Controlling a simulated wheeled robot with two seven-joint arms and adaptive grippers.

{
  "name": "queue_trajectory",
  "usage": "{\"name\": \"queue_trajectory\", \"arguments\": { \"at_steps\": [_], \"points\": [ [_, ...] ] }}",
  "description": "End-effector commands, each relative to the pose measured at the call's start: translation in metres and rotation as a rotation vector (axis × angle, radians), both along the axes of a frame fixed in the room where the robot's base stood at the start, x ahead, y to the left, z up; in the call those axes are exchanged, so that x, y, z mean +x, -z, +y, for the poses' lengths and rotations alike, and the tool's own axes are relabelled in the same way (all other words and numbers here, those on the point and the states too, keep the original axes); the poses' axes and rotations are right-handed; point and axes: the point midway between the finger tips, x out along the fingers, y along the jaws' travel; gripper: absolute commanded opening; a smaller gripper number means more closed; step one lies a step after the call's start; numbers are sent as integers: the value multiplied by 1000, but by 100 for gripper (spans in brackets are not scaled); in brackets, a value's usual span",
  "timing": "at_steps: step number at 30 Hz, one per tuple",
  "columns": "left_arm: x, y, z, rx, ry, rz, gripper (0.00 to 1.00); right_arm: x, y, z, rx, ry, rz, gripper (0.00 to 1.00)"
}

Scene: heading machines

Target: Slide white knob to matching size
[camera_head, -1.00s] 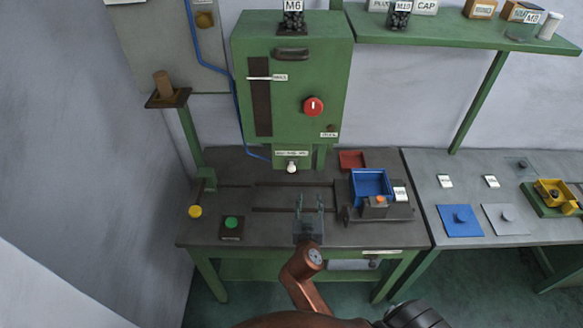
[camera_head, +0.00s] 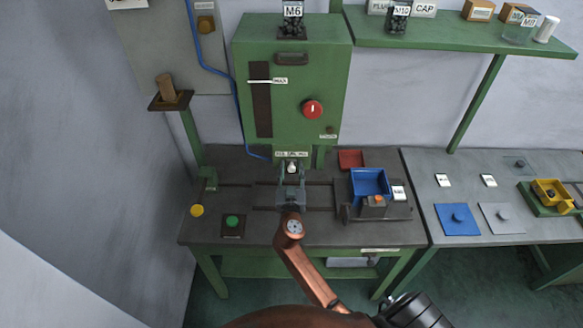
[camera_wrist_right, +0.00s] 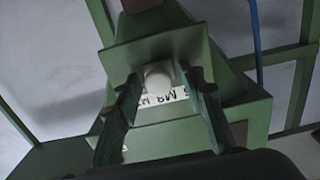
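The white knob (camera_head: 292,167) sits low on the front of the green heading machine (camera_head: 325,90), just below a white size label (camera_head: 291,154). In the right wrist view the round knob (camera_wrist_right: 158,77) is in front of a green plate, and the partly covered label (camera_wrist_right: 180,98) appears upside down; one marking looks like M8. My right gripper (camera_head: 291,172) is at the knob. In the wrist view its two fingers (camera_wrist_right: 163,84) stand on either side of the knob, with a gap visible, so it is open. My left gripper is not in view.
An M6 sign (camera_head: 292,10) stands on top of the machine. A red knob (camera_head: 312,110) is on its front. A green button (camera_head: 232,220), blue bin (camera_head: 370,184) and red tray (camera_head: 351,159) are on the bench. A side table (camera_head: 500,165) is at right.

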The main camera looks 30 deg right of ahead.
Motion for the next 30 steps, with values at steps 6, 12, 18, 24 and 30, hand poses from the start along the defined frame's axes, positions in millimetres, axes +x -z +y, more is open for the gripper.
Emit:
{"name": "queue_trajectory", "arguments": {
  "at_steps": [6,12,18,24,30],
  "points": [
    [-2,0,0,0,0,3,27,0,1,0,1,0,1,37],
    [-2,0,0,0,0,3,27,0,1,0,0,0,1,23],
    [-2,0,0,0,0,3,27,0,1,0,0,0,1,9],
    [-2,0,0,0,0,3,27,0,1,0,0,0,1,0],
    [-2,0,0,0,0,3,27,0,1,0,0,0,1,0]
  ]
}}
